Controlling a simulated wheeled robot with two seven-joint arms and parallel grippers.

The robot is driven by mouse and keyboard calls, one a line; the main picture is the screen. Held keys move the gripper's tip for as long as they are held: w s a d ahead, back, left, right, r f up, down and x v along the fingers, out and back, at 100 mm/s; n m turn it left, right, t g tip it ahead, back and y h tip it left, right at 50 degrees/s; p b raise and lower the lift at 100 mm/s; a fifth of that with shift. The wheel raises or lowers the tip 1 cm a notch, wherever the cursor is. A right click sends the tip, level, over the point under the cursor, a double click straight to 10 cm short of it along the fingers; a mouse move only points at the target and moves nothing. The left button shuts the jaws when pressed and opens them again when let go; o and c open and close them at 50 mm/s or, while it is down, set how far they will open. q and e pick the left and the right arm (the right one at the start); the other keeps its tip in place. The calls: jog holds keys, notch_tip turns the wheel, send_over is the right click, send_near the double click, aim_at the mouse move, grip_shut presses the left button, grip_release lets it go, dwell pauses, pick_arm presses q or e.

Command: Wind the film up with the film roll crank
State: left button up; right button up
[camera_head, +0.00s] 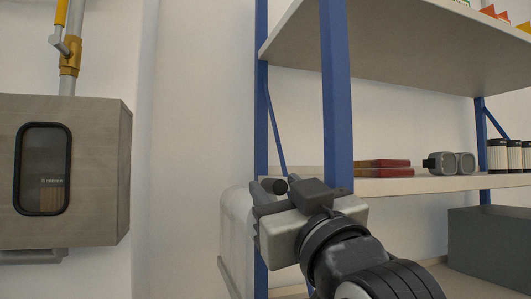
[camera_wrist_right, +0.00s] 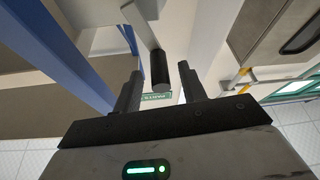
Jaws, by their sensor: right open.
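A black cylindrical knob (camera_head: 280,186), which looks like the grip of the film roll crank, is at my right gripper's fingertips in the head view. In the right wrist view the black grip (camera_wrist_right: 160,68) sits between the two fingers on a pale bar, with a gap visible on each side. My right gripper (camera_head: 273,190) is open around it; contact cannot be told. It also shows at the bottom of the right wrist view (camera_wrist_right: 160,80). A pale rounded body (camera_head: 235,225), perhaps the film roll, stands behind the blue post, partly hidden. My left gripper is not in view.
A shelf rack with blue posts (camera_head: 337,95) stands close beside my right arm. Its middle board (camera_head: 430,185) holds red flat items (camera_head: 383,164), grey parts (camera_head: 450,163) and several cylinders. A grey box (camera_head: 490,240) is below. A wall cabinet (camera_head: 100,180) hangs at left.

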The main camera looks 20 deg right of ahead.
aim_at(269, 180)
jog(key=shift+x, duration=1.9)
grip_shut()
jog(key=shift+w, duration=0.1)
